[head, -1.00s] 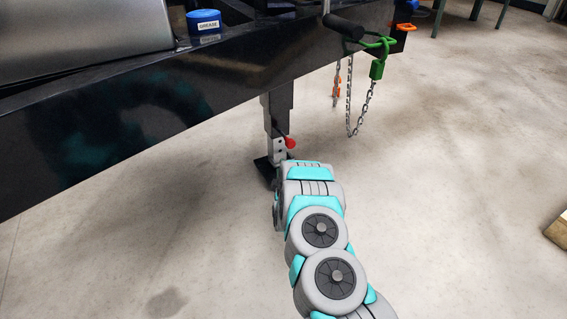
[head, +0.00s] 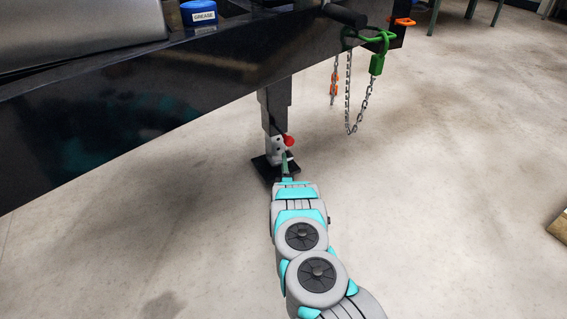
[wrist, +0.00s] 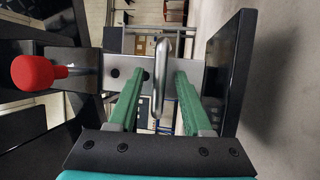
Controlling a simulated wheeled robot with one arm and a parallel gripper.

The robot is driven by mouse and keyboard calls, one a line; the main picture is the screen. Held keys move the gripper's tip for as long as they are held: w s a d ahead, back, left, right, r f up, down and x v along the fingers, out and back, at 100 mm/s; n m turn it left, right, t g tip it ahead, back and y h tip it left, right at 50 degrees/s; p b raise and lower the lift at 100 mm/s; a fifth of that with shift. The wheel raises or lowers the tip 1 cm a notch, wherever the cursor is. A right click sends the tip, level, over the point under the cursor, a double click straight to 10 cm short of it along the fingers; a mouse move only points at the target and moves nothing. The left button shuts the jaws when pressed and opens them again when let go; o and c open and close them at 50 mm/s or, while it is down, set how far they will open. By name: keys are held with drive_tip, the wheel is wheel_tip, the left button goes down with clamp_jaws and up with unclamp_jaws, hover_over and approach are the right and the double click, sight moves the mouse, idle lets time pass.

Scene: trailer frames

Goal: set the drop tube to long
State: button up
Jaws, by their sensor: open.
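The trailer's jack leg (head: 277,105) stands under the dark frame, with the light grey drop tube (head: 277,147) at its lower end above a black foot plate (head: 262,165). In the wrist view the drop tube (wrist: 112,72) lies sideways and shows round holes. A metal pin loop (wrist: 161,72) stands out from it. A red knob (wrist: 34,73) sits to its left; it also shows in the head view (head: 289,141). My gripper (wrist: 157,82) is open, its green fingers on either side of the loop, apart from it. The pin's shaft is hidden.
The foot plate (wrist: 228,75) is close to the right finger in the wrist view. A green hook (head: 372,40) and chains (head: 355,110) hang right of the leg. A blue grease tin (head: 199,14) sits on the frame. The floor around is clear.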

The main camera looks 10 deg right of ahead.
drive_tip(key=shift+w+r, duration=0.15)
drive_tip(key=shift+w, duration=0.55)
clamp_jaws()
idle(1.1)
